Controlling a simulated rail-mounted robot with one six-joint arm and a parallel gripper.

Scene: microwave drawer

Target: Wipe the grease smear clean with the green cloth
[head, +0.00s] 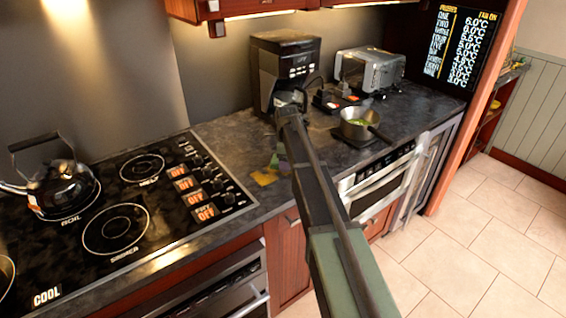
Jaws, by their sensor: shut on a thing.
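The yellow-brown grease smear (265,177) lies on the dark counter, just right of the cooktop. A small green patch, which looks like the green cloth (281,151), shows right behind it, beside my arm. My arm reaches up from the bottom of the head view, and its far joint is in front of the coffee maker. My gripper (284,146) is mostly hidden behind the arm, shut on the cloth close over the smear. The fingertips and most of the cloth are hidden, and I cannot tell whether the cloth touches the counter.
The cooktop (115,205) with a black kettle (58,184) is at the left. A coffee maker (283,70), a toaster oven (369,70) and a pot (360,123) stand on the counter behind and to the right. Drawer fronts and an oven are below the counter edge.

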